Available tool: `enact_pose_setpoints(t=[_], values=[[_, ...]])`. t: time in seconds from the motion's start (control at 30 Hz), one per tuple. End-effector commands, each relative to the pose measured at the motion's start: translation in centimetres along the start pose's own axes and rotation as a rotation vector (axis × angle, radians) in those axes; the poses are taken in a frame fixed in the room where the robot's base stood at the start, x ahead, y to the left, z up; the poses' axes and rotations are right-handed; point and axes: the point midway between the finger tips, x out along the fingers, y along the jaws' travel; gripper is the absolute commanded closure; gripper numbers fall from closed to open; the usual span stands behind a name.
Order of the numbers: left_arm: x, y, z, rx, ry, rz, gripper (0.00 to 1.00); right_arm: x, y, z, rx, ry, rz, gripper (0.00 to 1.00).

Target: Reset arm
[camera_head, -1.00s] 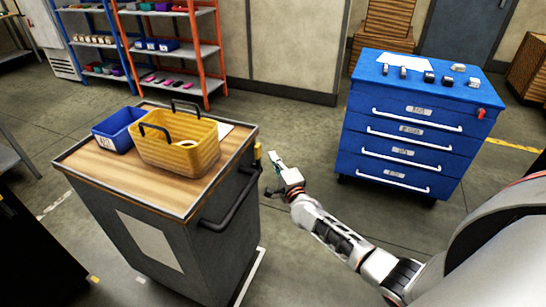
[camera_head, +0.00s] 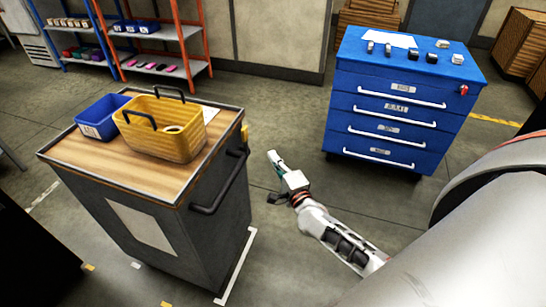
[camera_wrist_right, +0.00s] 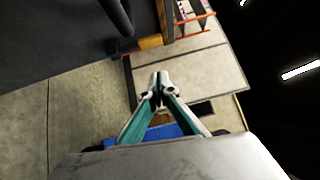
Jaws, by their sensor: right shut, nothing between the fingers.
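My right arm reaches in from the lower right of the head view. Its gripper (camera_head: 275,162) is over the floor, in the gap between the wooden-topped cart (camera_head: 62,152) and the blue drawer cabinet (camera_head: 392,118). In the right wrist view the right gripper (camera_wrist_right: 160,78) has its two fingertips together, with nothing between them. It touches neither the cart nor the cabinet in the head view. My left gripper is not in view.
A yellow basket (camera_head: 165,143) and a blue bin (camera_head: 98,118) stand on the cart. The cart's dark side handle (camera_head: 222,190) faces the right gripper. Small parts and a white sheet (camera_head: 390,39) lie on the cabinet. Shelves (camera_head: 155,35) stand at the back left. Floor between cart and cabinet is clear.

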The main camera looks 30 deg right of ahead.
Motion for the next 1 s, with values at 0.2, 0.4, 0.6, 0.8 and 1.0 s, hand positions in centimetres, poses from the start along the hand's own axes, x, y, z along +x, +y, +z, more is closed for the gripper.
enact_pose_setpoints(t=[0.2, 0.4, 0.6, 0.8, 1.0], values=[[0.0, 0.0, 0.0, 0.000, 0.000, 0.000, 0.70, 0.0, 0.0, 0.0, 0.000, 0.000, 0.000, 1.00], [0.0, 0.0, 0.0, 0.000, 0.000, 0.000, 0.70, -1.5, 1.0, 1.5, -0.085, -0.041, 0.026, 1.00], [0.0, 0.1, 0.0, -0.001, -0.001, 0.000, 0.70, -9.4, 5.4, 7.9, -0.558, -0.257, 0.124, 1.00], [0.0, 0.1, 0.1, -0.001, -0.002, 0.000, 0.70, -20.7, 9.9, 12.5, -1.207, -0.543, 0.197, 1.00], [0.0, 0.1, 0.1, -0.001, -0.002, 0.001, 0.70, -27.9, 11.6, 12.7, -1.649, -0.735, 0.229, 1.00]])
